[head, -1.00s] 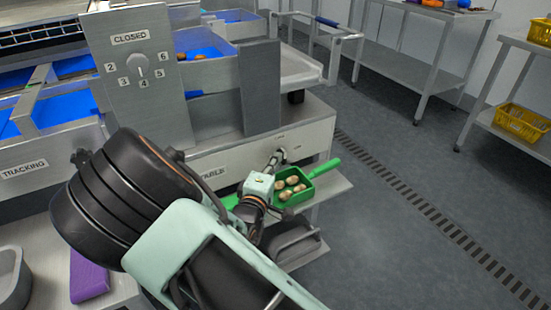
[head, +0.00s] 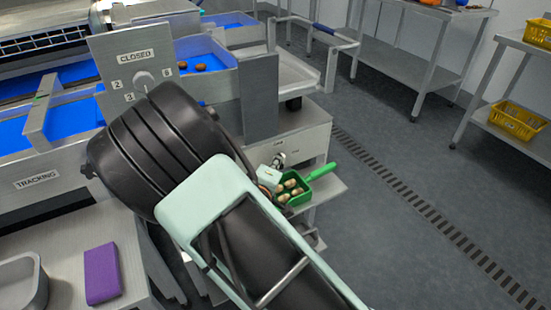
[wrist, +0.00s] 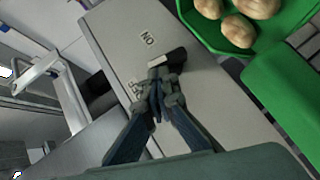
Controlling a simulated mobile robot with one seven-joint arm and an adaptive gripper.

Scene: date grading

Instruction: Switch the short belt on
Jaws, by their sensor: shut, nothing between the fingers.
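The belt switch (head: 278,160) is a small dark knob on the light front panel (head: 312,147) of the machine in the head view. In the wrist view the dark switch (wrist: 176,56) sits on the panel between an ON label and an OFF label. My gripper (wrist: 157,76) is shut and empty, its tips close in front of the switch, by the OFF label. I cannot tell whether they touch it. In the head view my arm hides most of the gripper.
A green scoop (head: 320,171) holding several dates is right beside my gripper; it also shows in the wrist view (wrist: 285,95). A numbered dial (head: 143,80) marked CLOSED is above left. A purple block (head: 102,274) lies at lower left.

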